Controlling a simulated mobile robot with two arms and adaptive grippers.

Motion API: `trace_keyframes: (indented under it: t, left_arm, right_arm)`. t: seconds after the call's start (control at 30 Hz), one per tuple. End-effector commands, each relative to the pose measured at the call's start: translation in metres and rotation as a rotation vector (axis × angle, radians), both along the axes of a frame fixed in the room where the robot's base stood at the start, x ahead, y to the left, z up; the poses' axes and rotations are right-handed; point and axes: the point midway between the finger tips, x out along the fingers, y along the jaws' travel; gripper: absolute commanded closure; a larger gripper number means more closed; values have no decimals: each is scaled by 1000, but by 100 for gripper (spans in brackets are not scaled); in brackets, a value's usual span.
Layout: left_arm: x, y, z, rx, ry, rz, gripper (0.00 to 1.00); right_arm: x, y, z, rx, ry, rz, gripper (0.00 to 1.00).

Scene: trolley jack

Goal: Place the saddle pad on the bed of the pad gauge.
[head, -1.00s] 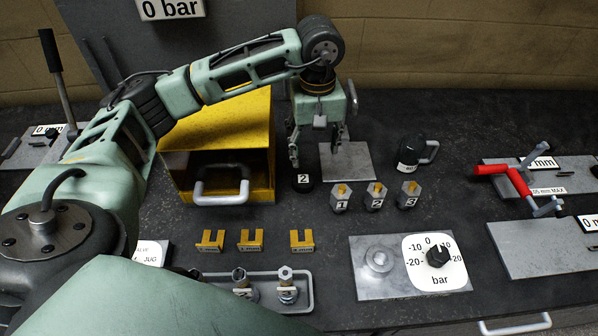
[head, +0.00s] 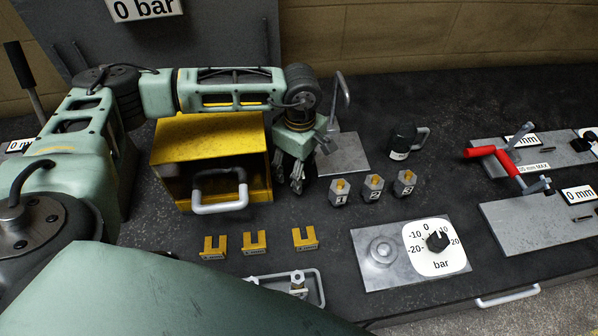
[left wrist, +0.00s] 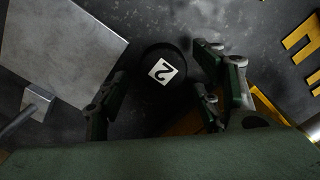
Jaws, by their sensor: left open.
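A black round pad labelled 2 (left wrist: 157,93) lies flat on the dark bench in the left wrist view. I take it to be the saddle pad. My left gripper (head: 296,186) is open over it; in the left wrist view its fingers (left wrist: 161,82) stand on either side of the pad, apart from it. Whether they reach down beside it is unclear. In the head view the gripper mostly hides the pad. A bare grey metal plate (head: 346,155) lies just right of the gripper, also at upper left in the wrist view (left wrist: 60,55); I cannot tell if it is the gauge bed.
A yellow cabinet (head: 208,135) with a grey handle stands left of the gripper. Several numbered hex pieces (head: 373,188) stand to the right, with a black jug (head: 402,142) behind. Yellow notched blocks (head: 254,242) and a dial plate (head: 385,250) lie in front.

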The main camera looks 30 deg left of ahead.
Motion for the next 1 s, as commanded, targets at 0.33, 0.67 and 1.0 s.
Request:
trace_keyframes:
  t: [0.33,0.67,1.0]
  left_arm:
    - [0,-2,-18,-1,-1,-3,39]
    - [0,-1,-17,-1,-1,-2,64]
    - [1,-2,-17,-1,-2,-2,91]
  right_arm:
    - [0,13,5,16,0,-4,60]
    - [0,16,5,18,1,-1,60]
    - [0,8,6,9,1,2,60]
